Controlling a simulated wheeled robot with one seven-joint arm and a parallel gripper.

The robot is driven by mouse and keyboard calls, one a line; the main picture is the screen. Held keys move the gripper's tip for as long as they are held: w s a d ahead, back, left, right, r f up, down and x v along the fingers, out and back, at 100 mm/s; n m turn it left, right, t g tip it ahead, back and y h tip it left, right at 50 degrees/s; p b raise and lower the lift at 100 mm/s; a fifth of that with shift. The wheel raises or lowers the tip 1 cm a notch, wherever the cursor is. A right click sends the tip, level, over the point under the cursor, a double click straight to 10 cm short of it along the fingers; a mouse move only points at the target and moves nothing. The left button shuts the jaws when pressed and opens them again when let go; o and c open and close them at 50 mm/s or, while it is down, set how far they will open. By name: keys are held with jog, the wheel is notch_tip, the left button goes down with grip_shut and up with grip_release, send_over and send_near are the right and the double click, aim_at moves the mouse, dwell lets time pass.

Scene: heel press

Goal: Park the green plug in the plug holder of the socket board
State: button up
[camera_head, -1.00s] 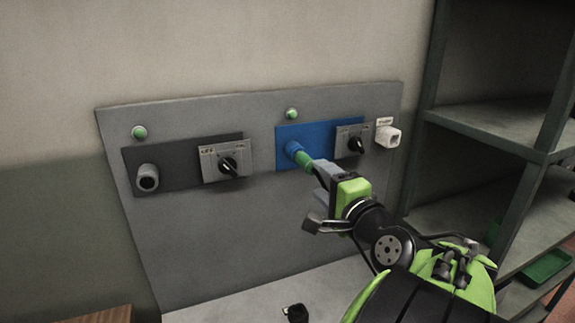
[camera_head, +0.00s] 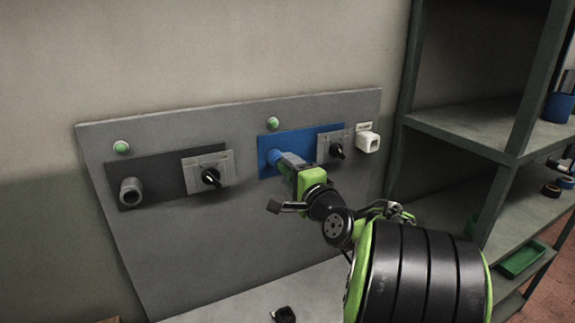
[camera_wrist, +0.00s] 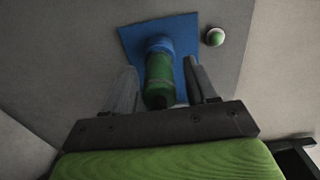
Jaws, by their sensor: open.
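The green plug (camera_wrist: 159,78) sits in the blue socket (camera_wrist: 159,44) on the blue plate (camera_wrist: 186,27) of the socket board (camera_head: 240,215). My gripper (camera_wrist: 165,75) is open, with one finger on each side of the plug and a visible gap to it in the wrist view. In the head view my gripper (camera_head: 285,168) hides most of the plug, and the blue socket (camera_head: 273,157) shows just beyond it. The white plug holder (camera_head: 368,143) is at the board's upper right, under a small label, and looks empty.
A dark plate with a grey socket (camera_head: 130,191) and a black rotary switch (camera_head: 211,177) is on the left. Another rotary switch (camera_head: 337,150) lies between the blue socket and the holder. Green lamps (camera_head: 272,123) sit above. A shelf rack (camera_head: 460,130) stands right.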

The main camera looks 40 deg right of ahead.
jog(key=shift+w+d, duration=0.15)
jog(key=shift+w, duration=0.45)
jog(key=shift+c, duration=0.3)
dwell(0.4)
grip_shut()
jog(key=shift+s+f, duration=0.1)
jog(key=shift+s, duration=0.05)
jog(key=shift+b+v, duration=1.25)
jog(key=shift+v, duration=1.7)
